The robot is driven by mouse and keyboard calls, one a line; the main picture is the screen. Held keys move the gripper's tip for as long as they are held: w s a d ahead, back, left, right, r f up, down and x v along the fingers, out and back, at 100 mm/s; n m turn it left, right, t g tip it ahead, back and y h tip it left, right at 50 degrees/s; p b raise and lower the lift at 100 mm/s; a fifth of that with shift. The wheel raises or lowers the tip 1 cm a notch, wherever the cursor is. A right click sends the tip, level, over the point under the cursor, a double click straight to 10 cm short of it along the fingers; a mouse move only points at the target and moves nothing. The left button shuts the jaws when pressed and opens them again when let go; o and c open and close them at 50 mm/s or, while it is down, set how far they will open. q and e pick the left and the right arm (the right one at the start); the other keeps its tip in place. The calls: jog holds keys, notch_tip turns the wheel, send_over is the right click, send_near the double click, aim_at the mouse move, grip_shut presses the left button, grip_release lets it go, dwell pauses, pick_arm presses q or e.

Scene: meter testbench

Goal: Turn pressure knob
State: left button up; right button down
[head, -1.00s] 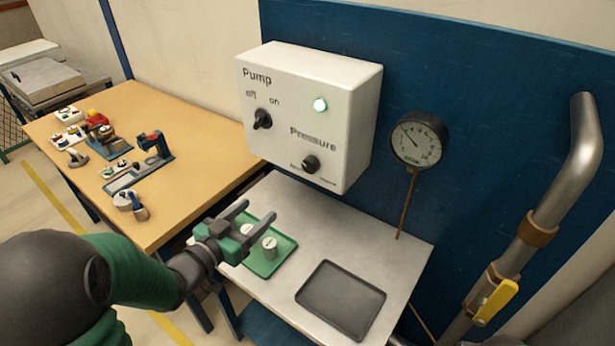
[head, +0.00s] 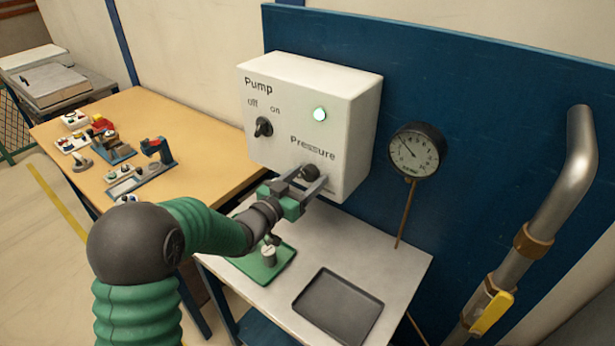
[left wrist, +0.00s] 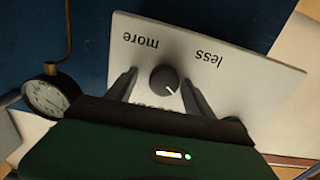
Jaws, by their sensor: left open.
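The white control box (head: 352,115) hangs on the blue panel, with a pump knob (head: 263,127) and a lit green lamp (head: 320,114). The dark pressure knob (head: 309,173) is low on its front, partly hidden by my left gripper (head: 308,180). My left gripper is open, with its fingers reaching toward the box face. In the left wrist view, the knob (left wrist: 165,79) sits between the two spread fingers (left wrist: 158,92), with a visible gap on each side. Its white mark points toward the lower right of that picture. The labels "more" and "less" appear upside down there. My right gripper is not in view.
A round gauge (head: 417,150) is right of the box, its needle pointing to the upper left. Below are a green tray (head: 285,258) with a small weight and an empty dark tray (head: 338,305). A pipe with a yellow valve handle (head: 491,312) stands at right.

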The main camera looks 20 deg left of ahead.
pick_arm(q)
jog(key=shift+w+a+f, duration=0.1)
jog(key=shift+w+a, duration=0.05)
jog(key=shift+a, duration=0.35)
jog(key=shift+c, duration=1.1)
jog(key=shift+d, duration=0.3)
jog(key=c, duration=1)
grip_shut()
jog(key=shift+a, duration=0.1)
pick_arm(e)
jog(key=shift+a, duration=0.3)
pick_arm(q)
jog(key=m+b, duration=0.2)
jog(key=shift+f+b, duration=0.1)
jog(key=shift+b, duration=0.3)
jog(key=m+b, duration=0.8)
jog(key=shift+m+b, duration=1.8)
jog(key=shift+m, duration=0.3)
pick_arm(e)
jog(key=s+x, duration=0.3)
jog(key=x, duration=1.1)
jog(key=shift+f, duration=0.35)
